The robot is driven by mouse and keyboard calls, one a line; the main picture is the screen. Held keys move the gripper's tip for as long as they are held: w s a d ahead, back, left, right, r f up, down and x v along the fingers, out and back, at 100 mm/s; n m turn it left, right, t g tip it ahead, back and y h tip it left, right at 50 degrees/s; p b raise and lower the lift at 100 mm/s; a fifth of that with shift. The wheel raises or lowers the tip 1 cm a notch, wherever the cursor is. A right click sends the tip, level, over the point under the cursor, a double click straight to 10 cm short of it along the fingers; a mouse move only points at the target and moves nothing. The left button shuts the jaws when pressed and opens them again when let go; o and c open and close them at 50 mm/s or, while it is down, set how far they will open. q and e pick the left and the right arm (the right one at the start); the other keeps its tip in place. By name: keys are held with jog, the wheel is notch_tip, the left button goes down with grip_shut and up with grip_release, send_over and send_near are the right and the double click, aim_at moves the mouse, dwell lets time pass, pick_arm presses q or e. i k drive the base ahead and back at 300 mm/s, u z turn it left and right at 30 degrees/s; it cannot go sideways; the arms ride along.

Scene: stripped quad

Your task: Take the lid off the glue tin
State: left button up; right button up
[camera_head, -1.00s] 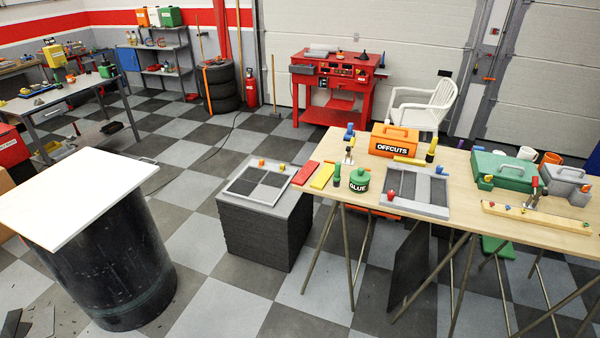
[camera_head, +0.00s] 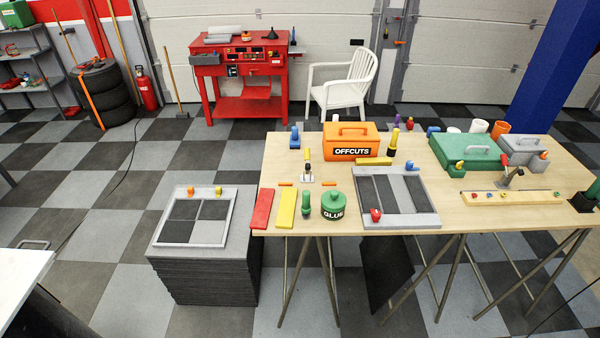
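The glue tin (camera_head: 334,211) stands upright near the front left edge of the wooden table (camera_head: 470,218). It is dark with the word GLUE in white on its side. Its green lid (camera_head: 335,199), with a round knob on top, sits on the tin. Neither of my grippers shows in the head view, so their state is hidden.
Left of the tin are a green bottle-shaped thing (camera_head: 306,203), a yellow strip (camera_head: 286,208) and a red strip (camera_head: 263,208). A grey framed tray (camera_head: 428,219) lies right, the orange OFFCUTS box (camera_head: 368,144) behind. A dark stack (camera_head: 205,273) stands left of the table; checkered floor is open beyond.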

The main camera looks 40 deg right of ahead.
aim_at(334, 200)
jog(key=i, duration=1.35)
jog(key=z, duration=1.45)
